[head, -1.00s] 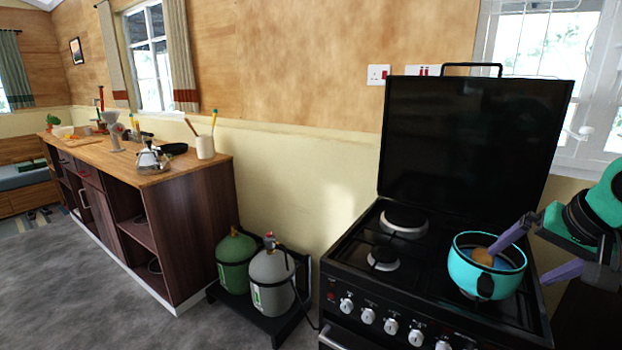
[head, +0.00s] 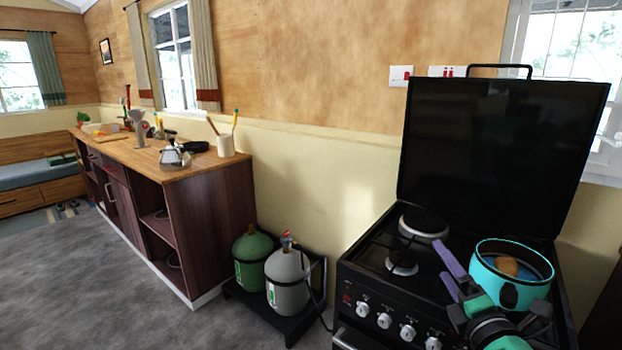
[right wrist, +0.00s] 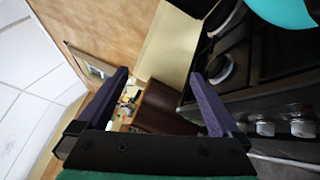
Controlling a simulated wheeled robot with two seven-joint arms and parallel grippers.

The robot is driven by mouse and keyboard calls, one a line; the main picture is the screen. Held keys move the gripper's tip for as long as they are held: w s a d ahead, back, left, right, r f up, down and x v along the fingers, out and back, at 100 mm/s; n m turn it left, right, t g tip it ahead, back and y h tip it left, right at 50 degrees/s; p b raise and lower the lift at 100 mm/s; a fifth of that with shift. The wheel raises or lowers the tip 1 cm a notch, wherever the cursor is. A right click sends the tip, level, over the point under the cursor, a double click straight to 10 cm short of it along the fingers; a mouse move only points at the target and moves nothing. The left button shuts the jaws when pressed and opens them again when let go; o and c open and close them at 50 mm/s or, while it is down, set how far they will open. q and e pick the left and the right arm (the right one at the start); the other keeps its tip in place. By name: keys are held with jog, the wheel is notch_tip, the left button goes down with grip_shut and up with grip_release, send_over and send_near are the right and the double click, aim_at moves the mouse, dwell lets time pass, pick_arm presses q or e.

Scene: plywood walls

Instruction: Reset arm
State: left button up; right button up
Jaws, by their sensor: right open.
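My right gripper (head: 443,261) has purple fingers and is in front of and to the left of the teal pot in the head view. Its fingers are spread apart, pointing up and left over the stove's front, with nothing between them. In the right wrist view the two fingers (right wrist: 158,76) also stand apart and empty. My left gripper is not in view.
The teal pot (head: 483,263), with something orange-brown inside, stands on the black stove (head: 350,258) with its lid raised. Green (head: 249,247) and grey (head: 287,272) gas cylinders stand left of it. A wooden-topped counter (head: 185,168) is further left, with open grey floor before it.

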jog(key=s+d+f+m+g+h, duration=0.1)
jog(key=s+f+m+g+h, duration=0.1)
jog(key=s+f+m+g, duration=0.45)
jog(key=s+d+f+m+g+h, duration=0.1)
jog(key=s+f+m+g, duration=0.15)
jog(key=f+m, duration=0.75)
jog(key=s+a+f+m+g+y, duration=0.1)
jog(key=s+a+f+m+g, duration=0.15)
jog(key=s+f, duration=0.4)
jog(key=s+a+f+m+g+y, duration=0.2)
jog(key=s+a+f+g, duration=0.15)
jog(key=s+f, duration=0.3)
jog(key=s+f+g+p, duration=0.1)
jog(key=s+f, duration=0.1)
jog(key=f, duration=0.9)
jog(key=s+f+p, duration=0.1)
jog(key=s+f, duration=0.1)
jog(key=f, duration=0.9)
jog(key=s+d+f+g, duration=0.1)
jog(key=s+d+f, duration=0.2)
jog(key=s+f, duration=0.8)
jog(key=s, duration=0.4)
jog(key=shift+s+d+f+g+h, duration=0.15)
jog(key=shift+d+f+g+h, duration=0.1)
jog(key=shift+d+g+h, duration=0.1)
